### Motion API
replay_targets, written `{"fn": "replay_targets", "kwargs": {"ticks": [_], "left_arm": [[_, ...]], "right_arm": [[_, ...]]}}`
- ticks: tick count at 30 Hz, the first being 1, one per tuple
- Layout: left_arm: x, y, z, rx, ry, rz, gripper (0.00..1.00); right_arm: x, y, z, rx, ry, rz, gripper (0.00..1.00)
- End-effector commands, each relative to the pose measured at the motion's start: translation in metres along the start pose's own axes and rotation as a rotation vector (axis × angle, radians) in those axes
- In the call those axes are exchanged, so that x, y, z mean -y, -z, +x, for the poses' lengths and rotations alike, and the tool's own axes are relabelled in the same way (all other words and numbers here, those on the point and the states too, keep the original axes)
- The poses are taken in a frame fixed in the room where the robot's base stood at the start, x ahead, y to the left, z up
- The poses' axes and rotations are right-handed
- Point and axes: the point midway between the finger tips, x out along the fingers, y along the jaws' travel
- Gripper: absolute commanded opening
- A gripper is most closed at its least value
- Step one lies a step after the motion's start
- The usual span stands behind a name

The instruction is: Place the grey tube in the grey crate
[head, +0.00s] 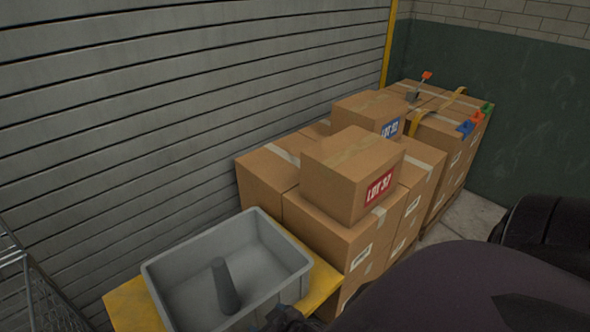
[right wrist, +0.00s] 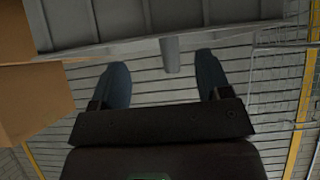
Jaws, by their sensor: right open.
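The grey tube (head: 225,288) is inside the grey crate (head: 185,268), standing on end; I cannot tell whether it leans. The crate is an open rectangular tub on a yellow surface at the bottom of the head view. In the right wrist view my right gripper (right wrist: 168,75) is open, its two dark blue fingers wide apart. There the end of the tube (right wrist: 171,52) shows between the fingertips, apart from both, with the crate (right wrist: 110,20) beyond along the top. In the head view my dark arm hides the lower right. My left gripper is not in view.
Stacked cardboard boxes (head: 325,232) stand right behind the crate, a red-labelled one (head: 345,180) on top. Small coloured clips (head: 470,125) sit on the far boxes. A ribbed grey wall (head: 150,130) runs along the left. A wire rack (head: 45,295) is at the lower left.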

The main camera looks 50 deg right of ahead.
Motion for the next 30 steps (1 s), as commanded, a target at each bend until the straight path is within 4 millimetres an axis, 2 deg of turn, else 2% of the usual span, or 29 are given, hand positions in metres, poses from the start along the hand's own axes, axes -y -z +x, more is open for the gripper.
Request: {"fn": "replay_targets", "kwargs": {"ticks": [1, 3, 9, 30], "left_arm": [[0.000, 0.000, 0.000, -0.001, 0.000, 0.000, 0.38], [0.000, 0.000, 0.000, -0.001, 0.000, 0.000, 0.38], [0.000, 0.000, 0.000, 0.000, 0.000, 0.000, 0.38], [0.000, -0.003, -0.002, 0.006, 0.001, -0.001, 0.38]], "right_arm": [[-0.011, -0.011, -0.011, -0.016, 0.013, -0.025, 0.71], [-0.021, -0.018, -0.022, -0.048, 0.026, -0.059, 0.71], [-0.036, -0.026, -0.039, -0.100, 0.031, -0.109, 0.71], [-0.037, -0.026, -0.039, -0.103, 0.031, -0.113, 0.71]]}}
